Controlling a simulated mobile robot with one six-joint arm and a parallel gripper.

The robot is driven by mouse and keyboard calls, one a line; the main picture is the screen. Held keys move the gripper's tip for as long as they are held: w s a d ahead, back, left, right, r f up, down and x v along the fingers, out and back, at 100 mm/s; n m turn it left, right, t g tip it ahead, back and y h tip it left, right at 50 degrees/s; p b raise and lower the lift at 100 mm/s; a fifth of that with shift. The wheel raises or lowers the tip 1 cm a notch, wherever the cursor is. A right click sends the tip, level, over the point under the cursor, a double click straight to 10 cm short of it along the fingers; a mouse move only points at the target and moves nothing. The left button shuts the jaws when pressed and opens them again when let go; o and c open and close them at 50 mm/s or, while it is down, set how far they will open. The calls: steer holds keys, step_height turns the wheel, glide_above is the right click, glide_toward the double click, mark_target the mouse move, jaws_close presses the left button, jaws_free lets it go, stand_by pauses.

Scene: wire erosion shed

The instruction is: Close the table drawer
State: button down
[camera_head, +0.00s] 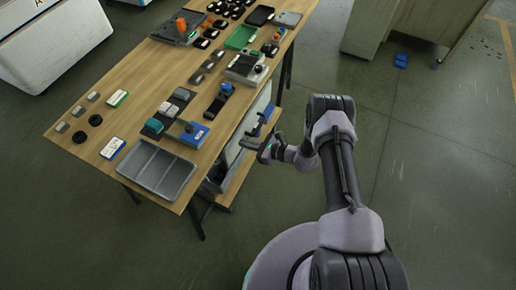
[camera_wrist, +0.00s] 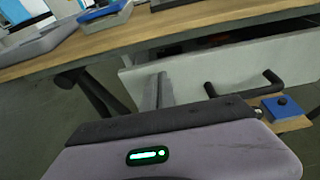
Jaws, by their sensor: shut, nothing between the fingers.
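The table drawer (camera_wrist: 225,68) has a pale grey front with a black bar handle (camera_wrist: 245,89). It stands pulled out from under the wooden table top (camera_wrist: 190,24), with a dark gap showing behind its front. In the head view, the drawer (camera_head: 258,108) juts out from the table's right long side. My gripper (camera_head: 247,145) is shut and empty beside the drawer's near end. In the wrist view, its closed fingers (camera_wrist: 161,90) stand before the left part of the drawer front, left of the handle. I cannot tell whether they touch it.
A lower shelf (camera_wrist: 297,124) carries a blue block with a black knob (camera_wrist: 281,107). Table legs stand below. Open floor (camera_head: 430,170) lies to the right.

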mark_target(232, 137)
steer(key=shift+w+a+r, duration=0.1)
steer(key=shift+w+a, duration=0.4)
steer(key=shift+a, duration=0.3)
steer(key=b+x, duration=0.1)
steer(key=x, duration=0.1)
steer(key=b+x, duration=0.1)
steer(key=x, duration=0.1)
steer(key=shift+w+a+r, duration=0.1)
steer(key=shift+a+r, duration=0.15)
steer(key=shift+r, duration=0.15)
steer(key=shift+w+r, duration=0.15)
steer(key=shift+r, duration=0.15)
